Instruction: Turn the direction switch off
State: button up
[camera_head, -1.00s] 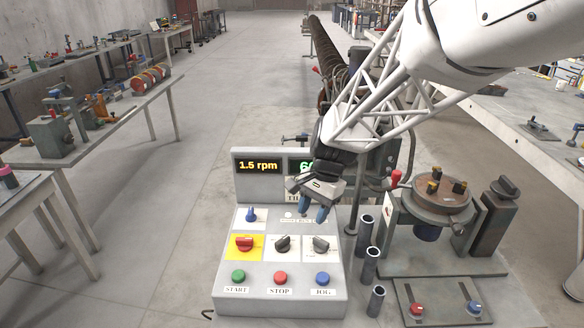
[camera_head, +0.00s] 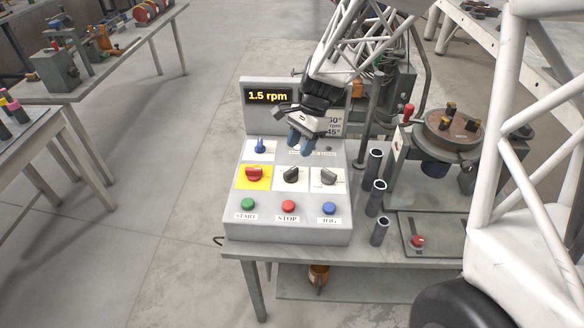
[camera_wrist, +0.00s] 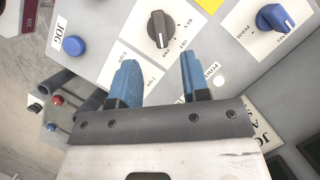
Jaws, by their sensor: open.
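The direction switch appears to be the dark middle knob (camera_head: 291,175) on the sloped control panel (camera_head: 286,232). In the wrist view, the dark knob (camera_wrist: 159,28) has small lettering that seems to include REV and OFF. Its white mark points down the picture, and appears to be off the OFF lettering. My gripper (camera_head: 299,147) is above the panel's upper part, beyond the knob. In the wrist view my gripper (camera_wrist: 160,64) is open, with two empty blue fingers apart from the knob. The left finger covers part of the panel.
Beside the knob are a red knob (camera_head: 254,174) on yellow and a grey knob (camera_head: 329,177). A blue knob (camera_head: 260,147) sits above; green (camera_head: 248,204), red (camera_head: 288,206) and blue (camera_head: 329,208) buttons sit below. Upright tubes (camera_head: 375,197) stand right of the panel.

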aim_at(292, 170)
jog(key=shift+f, duration=0.1)
jog(key=shift+x, duration=3.8)
grip_shut()
